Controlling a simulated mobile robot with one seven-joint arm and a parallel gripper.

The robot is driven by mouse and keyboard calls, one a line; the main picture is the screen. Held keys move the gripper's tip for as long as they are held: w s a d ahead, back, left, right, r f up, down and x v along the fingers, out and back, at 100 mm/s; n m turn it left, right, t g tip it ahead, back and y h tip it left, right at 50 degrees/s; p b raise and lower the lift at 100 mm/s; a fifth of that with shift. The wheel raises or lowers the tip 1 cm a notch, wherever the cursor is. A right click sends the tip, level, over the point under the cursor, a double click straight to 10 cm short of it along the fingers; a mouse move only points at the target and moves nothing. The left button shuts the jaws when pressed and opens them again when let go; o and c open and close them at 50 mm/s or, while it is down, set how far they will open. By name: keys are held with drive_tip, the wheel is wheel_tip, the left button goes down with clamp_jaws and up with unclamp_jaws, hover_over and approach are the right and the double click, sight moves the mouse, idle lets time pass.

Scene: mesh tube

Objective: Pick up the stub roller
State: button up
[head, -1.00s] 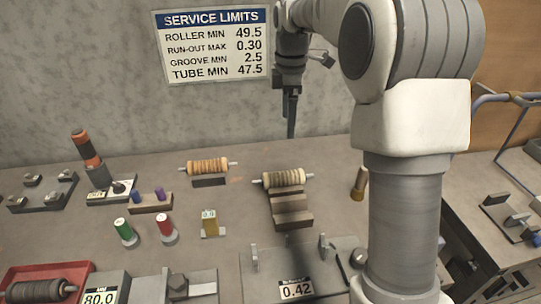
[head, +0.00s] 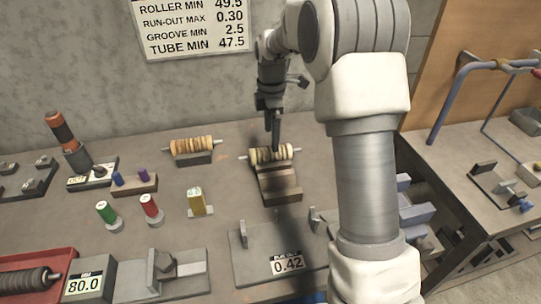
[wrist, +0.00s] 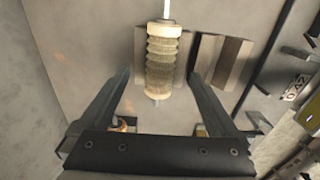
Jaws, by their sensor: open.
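A grooved wooden roller with pale ends and a thin metal shaft (head: 262,156) sits at the top of a stepped dark block (head: 280,190); I take it for the stub roller, though no label shows. My gripper (head: 275,149) points down over this roller. In the wrist view the roller (wrist: 161,62) lies lengthwise between the two spread fingers of my gripper (wrist: 160,78), with gaps on both sides. It is not gripped. A similar, more orange roller (head: 192,146) rests on a dark block to the left.
A dark roller (head: 22,281) lies in a red tray (head: 62,262) at front left. Green and red spools (head: 150,208), a yellow block (head: 197,203) and a gauge plate marked 0.42 (head: 252,262) stand on the bench. Clear bench separates the two wooden rollers.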

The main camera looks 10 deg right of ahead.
sight(270, 148)
drive_tip(key=f, duration=0.5)
drive_tip(key=shift+s+a+f+b, duration=0.1)
drive_tip(key=shift+a+b, duration=0.1)
drive_tip(key=shift+b, duration=0.15)
drive_tip(key=shift+c, duration=0.2)
clamp_jaws()
